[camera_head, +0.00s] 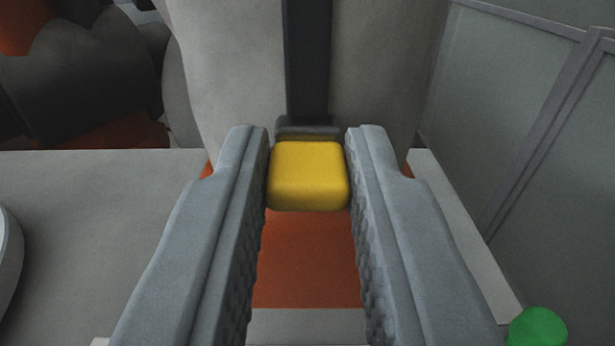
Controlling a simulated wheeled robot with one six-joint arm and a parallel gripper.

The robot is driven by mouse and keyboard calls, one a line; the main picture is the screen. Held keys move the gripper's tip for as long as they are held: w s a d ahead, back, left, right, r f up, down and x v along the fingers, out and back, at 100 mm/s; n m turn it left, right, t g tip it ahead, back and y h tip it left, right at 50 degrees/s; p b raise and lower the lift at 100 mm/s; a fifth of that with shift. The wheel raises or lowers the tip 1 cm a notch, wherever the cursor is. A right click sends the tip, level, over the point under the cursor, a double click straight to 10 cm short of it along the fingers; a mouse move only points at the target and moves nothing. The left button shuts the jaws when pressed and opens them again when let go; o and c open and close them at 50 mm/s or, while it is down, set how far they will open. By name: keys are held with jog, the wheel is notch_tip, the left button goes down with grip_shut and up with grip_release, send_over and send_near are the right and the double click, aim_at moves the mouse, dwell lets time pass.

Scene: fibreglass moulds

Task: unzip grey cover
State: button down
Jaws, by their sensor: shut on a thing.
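The grey cover (385,70) stands upright in front of me, with a dark vertical zip strip (307,60) down its middle. A yellow block-shaped zip pull (308,176) sits at the lower end of the strip, under a dark slider piece (308,128). My gripper (308,180) is shut on the yellow pull, with one finger against each side. The lower edge of the cover is partly hidden behind my fingers and the pull.
An orange surface (306,262) lies below the pull, on a pale grey table (90,215). A green round object (538,326) is at the lower right. A grey framed panel (520,110) stands at the right. Dark and orange shapes (80,80) are behind at the left.

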notch_tip(320, 180, up, 7)
dwell(0.3)
jog(key=c, duration=1.2)
grip_release()
jog(key=shift+c, duration=0.2)
jog(key=s, duration=1.7)
jog(key=shift+s, duration=0.25)
